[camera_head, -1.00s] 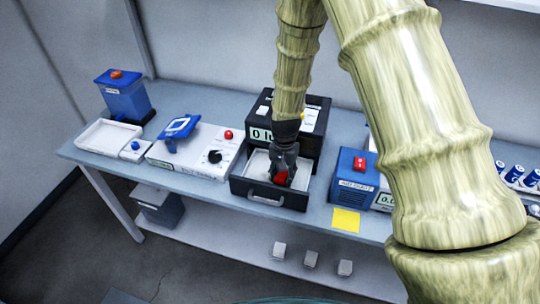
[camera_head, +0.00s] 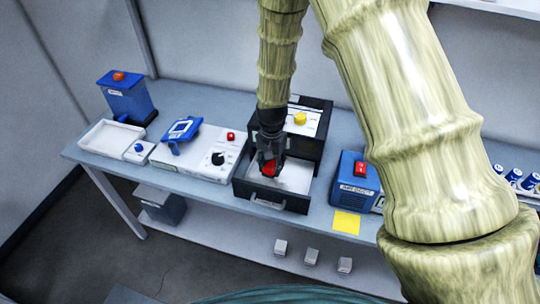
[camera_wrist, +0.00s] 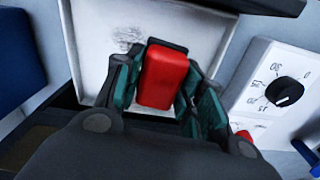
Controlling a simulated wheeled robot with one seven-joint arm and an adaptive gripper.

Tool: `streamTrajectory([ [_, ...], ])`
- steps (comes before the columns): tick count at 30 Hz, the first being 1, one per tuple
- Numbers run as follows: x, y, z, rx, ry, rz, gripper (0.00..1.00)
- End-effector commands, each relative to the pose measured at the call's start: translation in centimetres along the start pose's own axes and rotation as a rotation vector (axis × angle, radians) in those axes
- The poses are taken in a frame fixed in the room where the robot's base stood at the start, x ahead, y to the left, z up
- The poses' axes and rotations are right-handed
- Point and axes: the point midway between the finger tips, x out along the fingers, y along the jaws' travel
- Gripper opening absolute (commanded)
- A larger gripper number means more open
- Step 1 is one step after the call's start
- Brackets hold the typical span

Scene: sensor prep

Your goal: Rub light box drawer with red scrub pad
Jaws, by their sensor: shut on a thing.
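The light box (camera_head: 314,128) is a black box on the bench, with its drawer (camera_head: 296,204) pulled out toward the front. The drawer has a pale inside floor and a handle on its front. My gripper (camera_head: 268,165) is inside the drawer area, shut on the red scrub pad (camera_head: 269,168). In the wrist view the red scrub pad (camera_wrist: 163,76) sits between the fingers over the pale drawer floor (camera_wrist: 95,62). A dark smudge (camera_wrist: 125,36) shows on that floor beside the pad. I cannot tell whether the pad touches the floor.
Left of the drawer is a white hotplate-like unit (camera_head: 193,164) with a black knob. Right of it stands a blue box with a red switch (camera_head: 356,180), with a yellow note (camera_head: 346,222) in front. A white tray (camera_head: 106,136) lies at the far left.

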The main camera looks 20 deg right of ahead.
Motion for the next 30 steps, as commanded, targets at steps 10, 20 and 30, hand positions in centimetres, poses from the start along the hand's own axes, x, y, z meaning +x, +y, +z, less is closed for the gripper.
streamTrajectory([
  [10, -2.7, 0.1, 0.0, 0.001, -0.001, 0.001, 0.16],
  [20, -2.7, 0.0, 0.0, 0.000, 0.000, 0.000, 0.16],
  [30, -3.7, 0.0, -0.1, 0.001, 0.001, -0.001, 0.16],
])
